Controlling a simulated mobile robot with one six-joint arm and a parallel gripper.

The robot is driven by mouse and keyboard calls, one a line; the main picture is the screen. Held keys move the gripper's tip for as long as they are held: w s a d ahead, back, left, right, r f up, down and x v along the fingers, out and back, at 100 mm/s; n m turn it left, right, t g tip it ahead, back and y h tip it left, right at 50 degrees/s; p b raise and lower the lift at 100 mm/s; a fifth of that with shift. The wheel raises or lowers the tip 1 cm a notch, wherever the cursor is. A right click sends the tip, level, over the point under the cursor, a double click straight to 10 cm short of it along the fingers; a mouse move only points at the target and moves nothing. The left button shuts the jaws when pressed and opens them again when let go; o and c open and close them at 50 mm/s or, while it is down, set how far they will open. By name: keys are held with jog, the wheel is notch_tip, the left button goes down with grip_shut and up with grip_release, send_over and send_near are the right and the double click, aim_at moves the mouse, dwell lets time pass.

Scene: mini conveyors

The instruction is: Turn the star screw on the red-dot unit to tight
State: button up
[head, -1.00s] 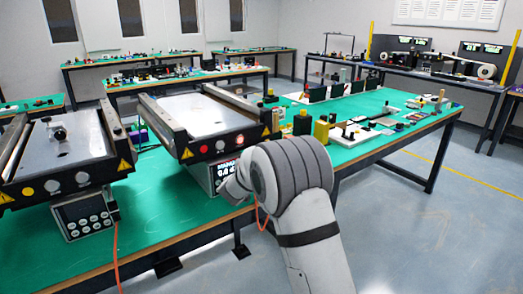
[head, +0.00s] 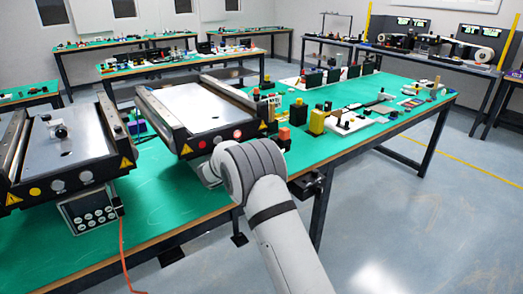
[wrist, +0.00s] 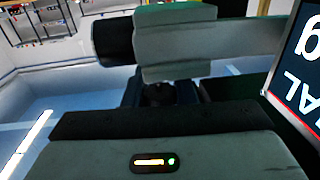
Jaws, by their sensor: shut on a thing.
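The red-dot unit (head: 190,106) is the right mini conveyor, with a red dot (head: 237,134) on its dark front bar. My arm's wrist covers the front below this bar in the head view, so the star screw and my fingers are hidden there. In the wrist view my gripper (wrist: 157,93) points into the dark middle, shut on the star screw, whose shape is too dark to make out. Part of a display panel (wrist: 300,58) shows upside down close on the right, with cut-off letters.
A second conveyor (head: 65,150) with a yellow dot stands to the left, with a keypad box (head: 88,208) below. An orange cable (head: 122,255) hangs off the table. A dark device (head: 308,186) shows at the table edge. Small parts crowd the right; floor in front is open.

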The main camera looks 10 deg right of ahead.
jog(key=shift+r, duration=0.15)
jog(key=o, duration=1)
jog(key=v, duration=0.7)
jog(key=shift+s+a, duration=0.2)
jog(key=shift+a, duration=0.1)
jog(key=shift+c, duration=0.3)
